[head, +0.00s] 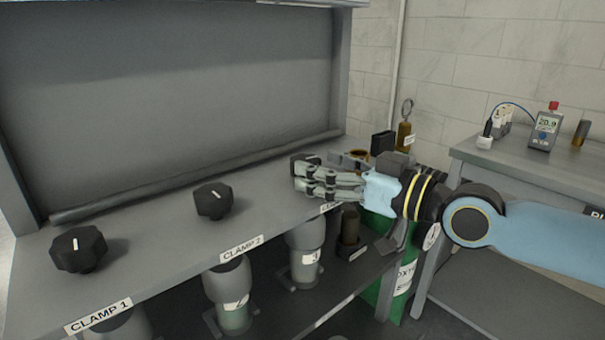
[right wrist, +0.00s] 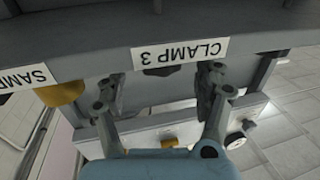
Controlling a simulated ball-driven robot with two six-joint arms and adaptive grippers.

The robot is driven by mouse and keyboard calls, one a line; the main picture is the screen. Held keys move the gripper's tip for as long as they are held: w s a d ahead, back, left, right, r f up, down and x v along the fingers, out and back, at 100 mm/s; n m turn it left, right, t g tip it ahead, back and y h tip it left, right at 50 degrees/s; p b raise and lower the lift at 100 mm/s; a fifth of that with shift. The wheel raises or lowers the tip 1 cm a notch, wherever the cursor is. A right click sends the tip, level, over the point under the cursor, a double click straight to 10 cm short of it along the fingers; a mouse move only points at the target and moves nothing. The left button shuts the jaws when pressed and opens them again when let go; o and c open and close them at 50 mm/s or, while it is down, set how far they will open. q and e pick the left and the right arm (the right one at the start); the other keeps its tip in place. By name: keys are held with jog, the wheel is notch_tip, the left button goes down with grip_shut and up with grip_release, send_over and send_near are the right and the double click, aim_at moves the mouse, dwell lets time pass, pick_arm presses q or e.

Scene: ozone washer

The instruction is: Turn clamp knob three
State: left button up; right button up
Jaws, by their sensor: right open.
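Clamp knob three (head: 304,160) shows only in part, as a dark shape behind my right fingers on the grey bench top. My right gripper (head: 312,180) reaches in from the right, low over the bench top at this knob. In the right wrist view the fingers of this gripper (right wrist: 162,88) are apart, and a dark piece that appears to be the knob (right wrist: 160,70) lies between them by the CLAMP 3 label (right wrist: 180,53). I cannot tell whether the fingers touch it. My left gripper is not in view.
Clamp knob one (head: 78,249) and clamp knob two (head: 213,202) stand to the left on the bench top. A brass fitting (right wrist: 62,92) lies close to my right gripper. A green cylinder (head: 384,295) stands below. A side table (head: 515,172) at right bears a meter (head: 545,129).

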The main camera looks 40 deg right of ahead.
aim_at(304, 159)
jog(key=b+x, duration=0.1)
jog(key=x, duration=0.2)
jog(key=shift+w+a+f, duration=0.1)
jog(key=shift+w, duration=0.2)
jog(key=shift+w+a, duration=0.1)
jog(key=shift+w, duration=0.15)
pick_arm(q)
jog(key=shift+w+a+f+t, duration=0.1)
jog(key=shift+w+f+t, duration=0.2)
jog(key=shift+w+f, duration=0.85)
